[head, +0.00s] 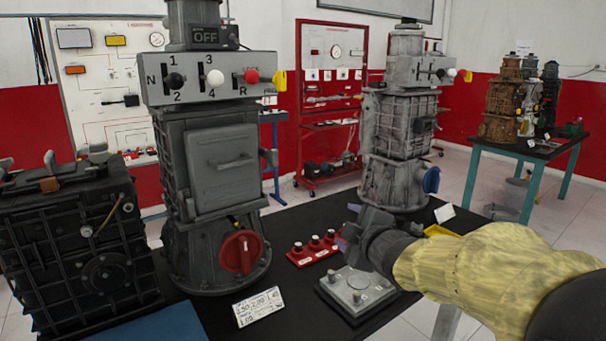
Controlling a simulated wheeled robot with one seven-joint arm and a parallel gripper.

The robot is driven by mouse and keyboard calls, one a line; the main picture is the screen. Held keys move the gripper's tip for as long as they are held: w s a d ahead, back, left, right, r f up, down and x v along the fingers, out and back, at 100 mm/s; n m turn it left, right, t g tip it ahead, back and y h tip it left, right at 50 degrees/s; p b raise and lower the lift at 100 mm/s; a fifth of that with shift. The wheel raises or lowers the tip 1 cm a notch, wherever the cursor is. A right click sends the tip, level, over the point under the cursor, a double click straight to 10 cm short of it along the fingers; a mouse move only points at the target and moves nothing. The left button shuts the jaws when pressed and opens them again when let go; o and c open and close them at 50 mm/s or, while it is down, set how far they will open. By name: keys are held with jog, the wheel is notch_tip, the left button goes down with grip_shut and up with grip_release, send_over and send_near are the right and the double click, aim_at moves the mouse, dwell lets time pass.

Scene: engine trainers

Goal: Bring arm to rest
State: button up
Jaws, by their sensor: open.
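My arm reaches in from the right in the head view, with a yellow sleeve over its forearm. My gripper (346,230) is open, with its dark fingers pointing left and nothing seen between them. It appears above the black table (288,222), in front of the worn grey engine trainer (398,125). A grey plate with knobs (352,294) lies just below it in the picture. A small red block with several knobs (312,249) sits to its left.
A dark grey engine trainer (215,165) with a red knob stands left of my gripper. A black ribbed box (75,245) is at the far left. A white label card (257,307) lies at the front. Another table (530,150) with trainers stands at the back right.

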jog(key=s+d+f+m+g+h, duration=0.2)
jog(key=s+f+m+g, duration=0.15)
jog(key=f, duration=0.35)
jog(key=s+d+f+m+g+h, duration=0.25)
jog(key=s+f+m, duration=0.2)
jog(key=f, duration=0.25)
jog(key=s+f+m+g+p, duration=0.1)
jog(key=s+f+m+g, duration=0.65)
jog(key=s, duration=0.65)
notch_tip(320, 180, up, 23)
jog(key=t+p, duration=0.1)
jog(key=p, duration=2.3)
jog(key=shift+f+t, duration=0.15)
jog(key=shift+t, duration=0.2)
